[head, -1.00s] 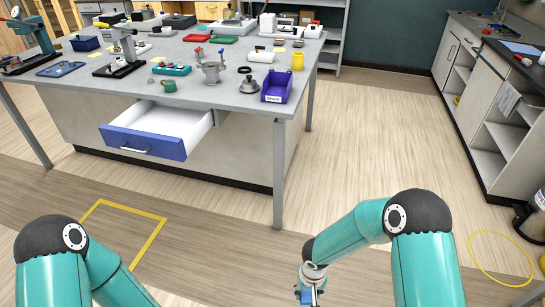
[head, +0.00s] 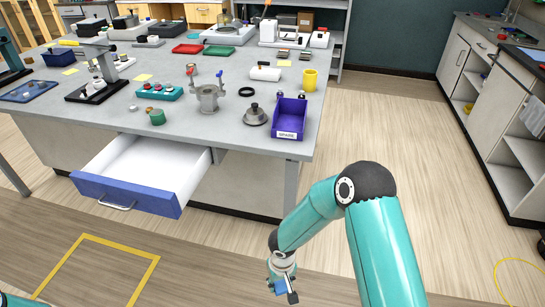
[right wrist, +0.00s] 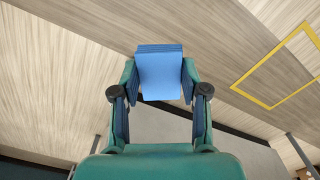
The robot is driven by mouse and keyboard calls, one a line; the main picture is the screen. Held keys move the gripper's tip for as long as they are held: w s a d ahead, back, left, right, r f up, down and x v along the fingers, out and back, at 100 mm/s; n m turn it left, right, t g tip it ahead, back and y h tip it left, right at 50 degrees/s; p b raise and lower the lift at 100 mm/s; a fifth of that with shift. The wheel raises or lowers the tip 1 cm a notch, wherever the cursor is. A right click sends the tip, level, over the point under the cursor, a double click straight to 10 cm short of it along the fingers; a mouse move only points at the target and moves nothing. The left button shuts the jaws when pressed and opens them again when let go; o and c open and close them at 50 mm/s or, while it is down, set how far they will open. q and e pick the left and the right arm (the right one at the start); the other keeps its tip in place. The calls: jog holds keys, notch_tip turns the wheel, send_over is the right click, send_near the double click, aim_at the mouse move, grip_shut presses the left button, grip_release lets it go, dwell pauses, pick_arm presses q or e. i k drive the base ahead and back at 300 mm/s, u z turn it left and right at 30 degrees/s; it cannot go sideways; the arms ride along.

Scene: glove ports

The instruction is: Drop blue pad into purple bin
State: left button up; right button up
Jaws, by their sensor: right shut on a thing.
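The blue pad (right wrist: 160,76) is held between the two fingers of my right gripper (right wrist: 160,88) in the right wrist view. In the head view my right gripper (head: 284,289) hangs low over the floor, in front of the bench, with a bit of the blue pad (head: 280,286) showing. The purple bin (head: 289,122) stands on the bench's near right corner, open at the top, with a white label on its front. The gripper is apart from the bin, well below and nearer to me. My left gripper is out of view.
The grey bench (head: 225,140) carries a metal pot (head: 208,98), a grey lidded piece (head: 255,116) and a yellow cup (head: 309,79) near the bin. A blue-fronted drawer (head: 125,195) stands open below the bench top. The floor right of the bench is clear.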

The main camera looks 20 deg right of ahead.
aim_at(294, 127)
jog(key=z, duration=0.15)
jog(key=i, duration=0.7)
jog(key=z, duration=0.5)
